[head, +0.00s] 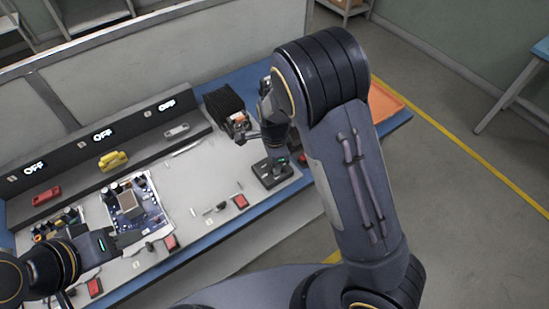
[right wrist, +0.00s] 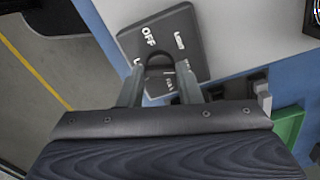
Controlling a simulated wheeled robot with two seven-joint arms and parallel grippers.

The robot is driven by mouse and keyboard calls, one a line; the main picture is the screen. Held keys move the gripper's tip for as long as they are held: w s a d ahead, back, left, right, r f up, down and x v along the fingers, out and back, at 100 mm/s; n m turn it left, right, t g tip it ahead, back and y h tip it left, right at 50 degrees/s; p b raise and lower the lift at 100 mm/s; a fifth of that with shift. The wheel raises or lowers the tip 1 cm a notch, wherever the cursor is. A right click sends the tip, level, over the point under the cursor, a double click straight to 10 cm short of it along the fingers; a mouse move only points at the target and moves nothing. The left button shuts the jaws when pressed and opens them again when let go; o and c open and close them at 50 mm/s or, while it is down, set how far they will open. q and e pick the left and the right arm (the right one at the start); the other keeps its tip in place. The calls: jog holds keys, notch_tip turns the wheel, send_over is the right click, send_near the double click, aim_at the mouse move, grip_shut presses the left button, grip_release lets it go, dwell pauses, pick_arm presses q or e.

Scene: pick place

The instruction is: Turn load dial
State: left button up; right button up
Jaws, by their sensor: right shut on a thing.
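The load dial is a dark square plate (head: 264,175) with white lettering, near the right end of the bench. It also shows at the top of the right wrist view (right wrist: 185,30), where "OFF" is readable and the other marks are partly covered. Its round dark knob (right wrist: 159,68) sits between the fingers of my right gripper (right wrist: 160,85), which is shut on it. In the head view my right arm partly hides this gripper. My left gripper (head: 112,243) is over the left part of the bench, away from the dial; its finger opening is unclear.
A circuit board (head: 148,218) lies mid-bench. Three "OFF" displays line the back ledge, with a red block (head: 45,196), a yellow block (head: 112,160) and a grey one (head: 177,130). A black finned box (head: 222,99) stands behind the dial. An orange tray (head: 386,104) is at right.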

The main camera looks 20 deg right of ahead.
jog(key=shift+r+m+p, duration=0.1)
jog(key=shift+m+p, duration=0.35)
jog(key=shift+m, duration=0.65)
jog(key=shift+w, duration=0.1)
jog(key=o, duration=1)
notch_tip(320, 180, up, 8)
jog(key=shift+f, duration=0.15)
